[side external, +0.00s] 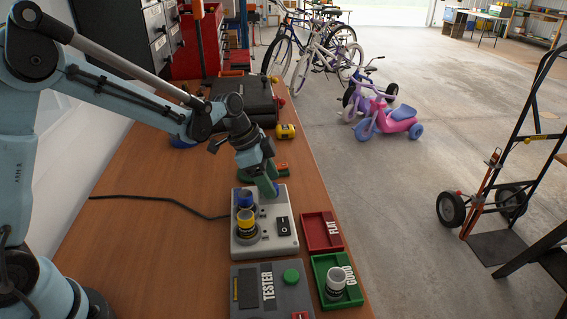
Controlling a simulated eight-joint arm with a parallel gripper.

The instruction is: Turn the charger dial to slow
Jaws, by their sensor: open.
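The charger (249,245) is a light grey box on the wooden bench, with a black cable running left. A blue-topped cell (245,199) and a yellow cell (246,224) stand upright in it. A black rocker switch (284,227) is on its right side. My gripper (271,191) points down at the charger's far right part, right of the blue-topped cell. It is open; the small gap between its fingers is hard to make out. I cannot make out the dial or its setting; the gripper covers that corner. Whether the fingers touch anything there is unclear.
A dark tester (295,300) with a green button is in front. Behind are a yellow tape measure (285,131) and black case (255,93). The bench left of the charger is mostly clear.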

